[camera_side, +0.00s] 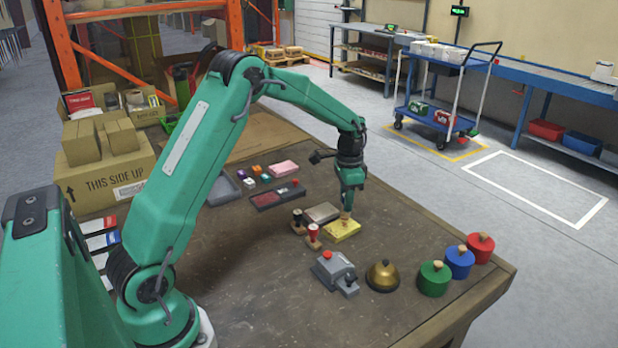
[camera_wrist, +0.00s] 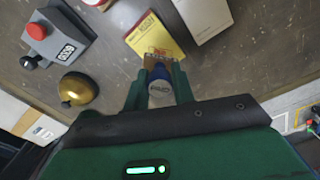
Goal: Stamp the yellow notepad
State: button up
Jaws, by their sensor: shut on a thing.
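The yellow notepad (camera_side: 341,232) lies flat on the table; it also shows in the wrist view (camera_wrist: 168,40), with red print or marking on its top. My gripper (camera_side: 351,196) points down over the notepad. In the wrist view its fingers (camera_wrist: 160,84) are shut on a stamp (camera_wrist: 160,92) with a blue handle and a wooden block. The block is over or on the notepad's near end; I cannot tell whether it touches. A black-handled stamp (camera_side: 298,221) and a red-handled stamp (camera_side: 313,237) stand upright to the left of the notepad.
A grey-beige box (camera_side: 322,212) lies just behind the notepad. In front are a grey device with a red knob (camera_side: 335,271), a brass bell (camera_side: 383,276) and green (camera_side: 434,280), blue (camera_side: 460,263) and red (camera_side: 481,248) round pots. A dark tray (camera_side: 278,195) lies further back.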

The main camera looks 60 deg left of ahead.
jog(key=shift+r, duration=1.8)
jog(key=shift+a, duration=0.1)
